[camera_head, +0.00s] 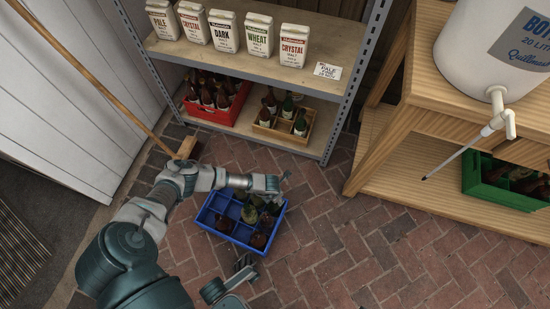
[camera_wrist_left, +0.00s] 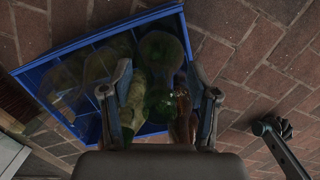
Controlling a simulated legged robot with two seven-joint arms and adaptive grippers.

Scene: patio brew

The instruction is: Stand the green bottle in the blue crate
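The blue crate (camera_head: 222,233) stands on the brick floor and has several compartments. A green bottle (camera_head: 249,213) stands in it, with brown bottles beside it. In the left wrist view, a dark green bottle (camera_wrist_left: 162,60) shows between my left fingers, next to a paler yellow-green one, inside the crate's wall (camera_wrist_left: 65,52). My left gripper (camera_head: 279,186) is over the crate's far right part. Its fingers in the wrist view (camera_wrist_left: 158,75) are apart, and I see no clear grip on the bottle. My right gripper (camera_head: 245,272) is just in front of the crate, apparently open and empty.
A shelf rack holds malt bags (camera_head: 225,32), with a red crate (camera_head: 213,112) and a wooden bottle box (camera_head: 279,133) on its lower board. A wooden bench (camera_head: 420,125) at right carries a white bucket (camera_head: 490,45) and a green crate (camera_head: 485,188). Floor right of the blue crate is clear.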

